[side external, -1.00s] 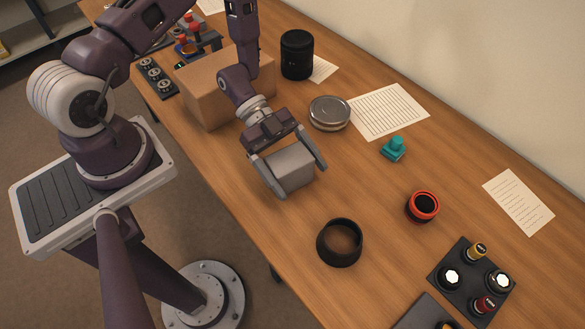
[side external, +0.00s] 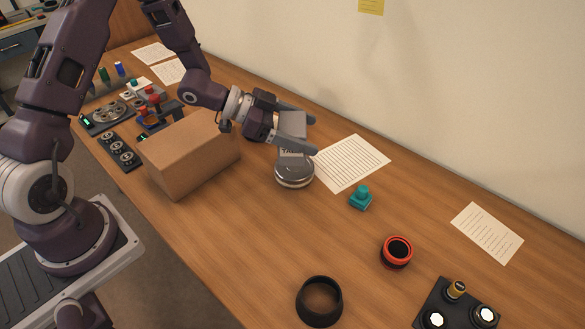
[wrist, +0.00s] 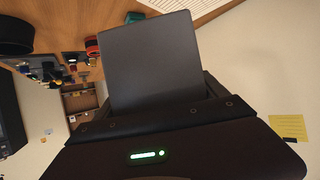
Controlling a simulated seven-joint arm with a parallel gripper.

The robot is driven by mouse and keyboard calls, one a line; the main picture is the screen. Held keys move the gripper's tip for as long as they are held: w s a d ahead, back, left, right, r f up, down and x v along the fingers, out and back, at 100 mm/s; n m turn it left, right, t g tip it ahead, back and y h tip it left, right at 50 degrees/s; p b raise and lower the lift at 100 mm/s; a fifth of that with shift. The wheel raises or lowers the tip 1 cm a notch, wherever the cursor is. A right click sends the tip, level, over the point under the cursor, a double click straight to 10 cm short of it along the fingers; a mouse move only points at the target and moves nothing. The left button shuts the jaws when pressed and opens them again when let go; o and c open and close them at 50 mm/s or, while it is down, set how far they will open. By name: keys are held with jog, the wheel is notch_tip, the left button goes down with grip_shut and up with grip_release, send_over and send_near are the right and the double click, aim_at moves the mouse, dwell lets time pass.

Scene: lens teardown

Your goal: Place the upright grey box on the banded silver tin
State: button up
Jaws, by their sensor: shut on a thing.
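In the side external view, my gripper (side external: 308,134) is shut on the grey box (side external: 291,124), with a finger along each side. The near finger hides part of the box. The banded silver tin (side external: 295,176) is round and sits on the table just below the box in the picture. Whether the box touches the tin or hangs above or behind it, I cannot tell. In the wrist view the box (wrist: 153,62) fills the space in front of my gripper, and the tin does not show.
A cardboard box (side external: 185,160) stands close to the left of the tin. A sheet of paper (side external: 350,162), a teal part (side external: 360,198), a red-rimmed ring (side external: 397,252) and a black ring (side external: 320,301) lie to the right and front. Bare table lies between them.

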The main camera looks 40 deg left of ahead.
jog(key=shift+n+t+y, duration=0.7)
jog(key=shift+n, duration=0.2)
jog(key=w, duration=0.1)
jog(key=w+a+r, duration=0.1)
jog(key=w+a, duration=0.1)
jog(key=shift+w+a+r, duration=0.25)
jog(key=shift+w, duration=0.05)
send_over(294, 171)
jog(key=w, duration=0.3)
jog(key=shift+m+g+h, duration=0.4)
jog(key=f, duration=1)
jog(key=shift+w+d, duration=0.1)
jog(key=shift+d, duration=0.2)
jog(key=o, duration=1.7)
jog(key=shift+f, duration=0.1)
